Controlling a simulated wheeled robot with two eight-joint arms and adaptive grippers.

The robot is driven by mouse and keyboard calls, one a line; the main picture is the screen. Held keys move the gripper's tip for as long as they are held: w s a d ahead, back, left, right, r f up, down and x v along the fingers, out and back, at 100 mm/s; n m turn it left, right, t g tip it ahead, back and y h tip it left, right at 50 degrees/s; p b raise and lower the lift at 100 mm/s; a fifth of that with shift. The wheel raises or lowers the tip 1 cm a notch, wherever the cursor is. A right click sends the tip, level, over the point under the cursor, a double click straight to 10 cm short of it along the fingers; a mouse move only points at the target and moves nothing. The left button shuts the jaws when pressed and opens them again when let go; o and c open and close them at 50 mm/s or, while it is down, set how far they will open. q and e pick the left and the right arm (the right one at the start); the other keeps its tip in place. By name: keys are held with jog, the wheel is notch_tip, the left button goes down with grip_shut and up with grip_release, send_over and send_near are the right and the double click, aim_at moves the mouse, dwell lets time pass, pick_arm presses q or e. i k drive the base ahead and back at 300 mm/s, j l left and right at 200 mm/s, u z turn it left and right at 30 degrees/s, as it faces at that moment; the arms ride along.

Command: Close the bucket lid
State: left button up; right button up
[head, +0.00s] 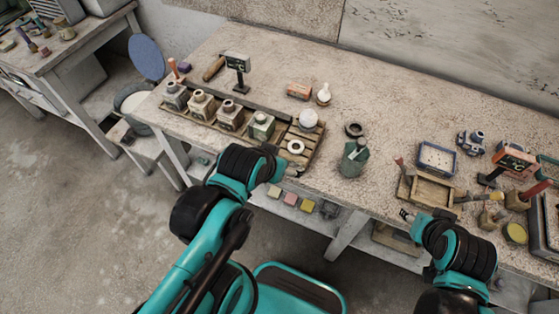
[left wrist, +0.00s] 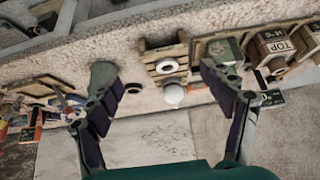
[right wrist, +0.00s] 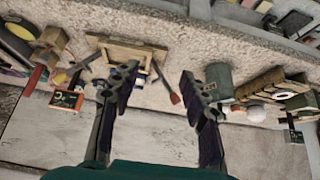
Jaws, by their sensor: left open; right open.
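My right gripper (head: 405,214) is at the front edge farther right. In the right wrist view its fingers (right wrist: 158,78) are apart and empty. Neither wrist view clearly shows the bucket.
A green container (head: 354,158) stands mid-bench. A wooden tray (head: 428,190) is near my right gripper. Open floor (head: 75,200) lies in front of the stool.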

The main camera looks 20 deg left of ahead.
aim_at(146, 56)
jog(key=u, duration=2.05)
jog(key=i+j+z, duration=0.15)
jog(key=i+j, duration=0.55)
jog(key=i+j+z, duration=0.1)
jog(key=i+j, duration=0.75)
jog(key=i+j+z, duration=0.15)
jog(key=i+j, duration=0.55)
jog(key=j, duration=0.15)
